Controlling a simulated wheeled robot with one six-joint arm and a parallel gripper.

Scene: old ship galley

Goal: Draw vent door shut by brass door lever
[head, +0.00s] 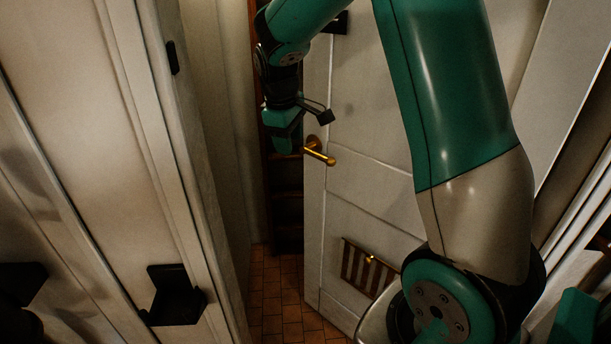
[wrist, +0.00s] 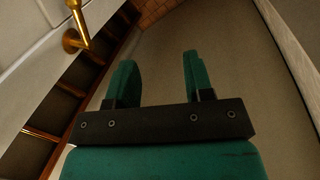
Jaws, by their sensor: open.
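The white vent door (head: 358,165) stands ajar in the middle of the head view, with a dark gap at its left edge. The brass door lever (head: 319,152) sits near that left edge and points right. A slatted vent (head: 367,268) with a small brass knob is low on the door. My gripper (head: 283,143) is just left of the lever, apart from it as far as I can see. In the wrist view my gripper (wrist: 158,75) has its two green fingers spread with nothing between them. The lever (wrist: 79,30) shows there at upper left, outside the fingers.
A pale door frame (head: 170,150) with a black latch bracket (head: 172,297) stands at left. Dark wooden shelves (head: 287,205) show through the gap. The floor of reddish tiles (head: 283,300) is clear in the opening.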

